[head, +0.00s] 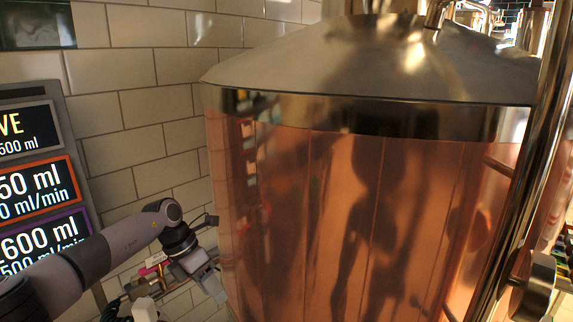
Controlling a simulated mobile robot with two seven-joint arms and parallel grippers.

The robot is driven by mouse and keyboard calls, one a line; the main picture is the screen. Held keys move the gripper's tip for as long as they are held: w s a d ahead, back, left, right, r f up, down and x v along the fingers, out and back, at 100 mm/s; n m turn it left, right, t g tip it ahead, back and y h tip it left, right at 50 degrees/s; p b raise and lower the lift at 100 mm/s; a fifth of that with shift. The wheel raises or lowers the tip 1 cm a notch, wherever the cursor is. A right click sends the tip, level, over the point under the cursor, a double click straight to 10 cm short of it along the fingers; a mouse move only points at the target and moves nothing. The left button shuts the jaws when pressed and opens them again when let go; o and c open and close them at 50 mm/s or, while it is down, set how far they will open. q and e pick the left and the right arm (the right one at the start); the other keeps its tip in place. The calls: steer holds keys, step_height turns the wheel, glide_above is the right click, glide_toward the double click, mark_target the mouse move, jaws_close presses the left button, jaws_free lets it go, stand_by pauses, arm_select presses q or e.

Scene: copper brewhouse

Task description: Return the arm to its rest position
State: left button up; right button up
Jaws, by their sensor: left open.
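My left arm (100,250) comes in from the left and bends at the wrist in front of the tiled wall. Its left gripper (184,297) hangs low at the left, beside the copper tank's left edge. The gripper is open, and I see nothing held between its fingers. Its lower part is close to the bottom edge of the picture. I cannot tell the exact gap between the gripper and the tank. My right arm and right gripper are not in view.
A large copper tank (300,220) with a domed steel top (370,65) fills the middle and right. A metal pipe (540,130) and a dark knob (540,280) stand at the right. Display panels (35,185) are at the left, by the tiled wall (130,100).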

arm_select(q)
steer(key=s+d+f+n+t+h, duration=0.2)
steer(key=s+d+f+n+h, duration=0.15)
steer(key=s+d+h, duration=0.45)
steer(key=s+d+f+n+t+h, duration=0.1)
steer(key=s+d+f+n+h, duration=0.25)
steer(key=d, duration=0.85)
steer(key=s+a+f+n+t+y, duration=0.2)
steer(key=s+a+f+n+y, duration=0.2)
steer(key=n, duration=0.8)
steer(key=s+a+f+n+t+y+b, duration=0.1)
steer(key=s+a+f+n+t+y, duration=0.2)
steer(key=s+a+n, duration=0.6)
steer(key=s+a+f+n+t+y+b, duration=0.1)
steer(key=s+a+f+n+t+y, duration=0.1)
steer(key=s+a+f+n+y, duration=0.4)
steer(key=a+f+n+y, duration=0.1)
steer(key=a+n, duration=0.4)
steer(key=n, duration=0.3)
steer(key=shift+s+n+t, duration=0.2)
steer(key=shift+n+t, duration=0.1)
steer(key=shift+t, duration=0.1)
